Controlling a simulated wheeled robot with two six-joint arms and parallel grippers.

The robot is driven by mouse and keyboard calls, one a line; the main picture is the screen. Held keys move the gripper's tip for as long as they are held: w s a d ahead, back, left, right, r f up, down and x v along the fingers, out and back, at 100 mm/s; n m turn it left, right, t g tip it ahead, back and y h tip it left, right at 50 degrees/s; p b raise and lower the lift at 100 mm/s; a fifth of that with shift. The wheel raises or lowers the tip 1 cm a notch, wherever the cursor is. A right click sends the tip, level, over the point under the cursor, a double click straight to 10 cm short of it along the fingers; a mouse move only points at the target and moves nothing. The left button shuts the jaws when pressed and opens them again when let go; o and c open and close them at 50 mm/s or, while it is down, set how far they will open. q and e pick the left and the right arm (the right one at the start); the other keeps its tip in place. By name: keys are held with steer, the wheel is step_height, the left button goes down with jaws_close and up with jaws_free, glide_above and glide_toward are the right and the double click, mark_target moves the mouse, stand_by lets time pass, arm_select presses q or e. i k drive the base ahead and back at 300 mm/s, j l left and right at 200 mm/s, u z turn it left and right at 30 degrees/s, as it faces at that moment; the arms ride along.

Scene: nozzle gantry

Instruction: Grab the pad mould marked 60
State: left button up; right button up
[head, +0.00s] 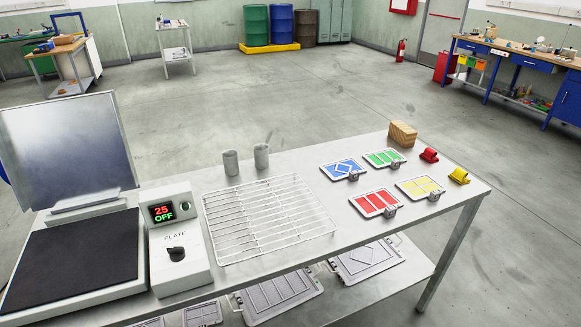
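No marking 60 is readable on any mould. Several grey mould-like plates with handles lie on the lower shelf under the metal table: one with a diamond pattern (366,257), one with long bars (277,294), and a smaller one (202,314) partly hidden by the tabletop. On the tabletop lie a blue panel (340,170), a green panel (383,159), a red panel (374,203) and a yellow panel (418,188), each with a small metal block at its front-right corner. Neither of my grippers is in view.
On the table (452,197) are a wire rack (262,218), two grey cups (261,156), a wooden block (402,134), a red piece (429,155) and a yellow piece (459,176). A hot plate with raised lid (68,150) and control box (178,240) reading 25 OFF stand left.

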mark_target(350, 168)
steer(key=i+l+u, duration=0.2)
steer(key=l+u, duration=0.7)
steer(key=l, duration=0.25)
steer(key=l+u, duration=0.45)
steer(key=l, duration=0.2)
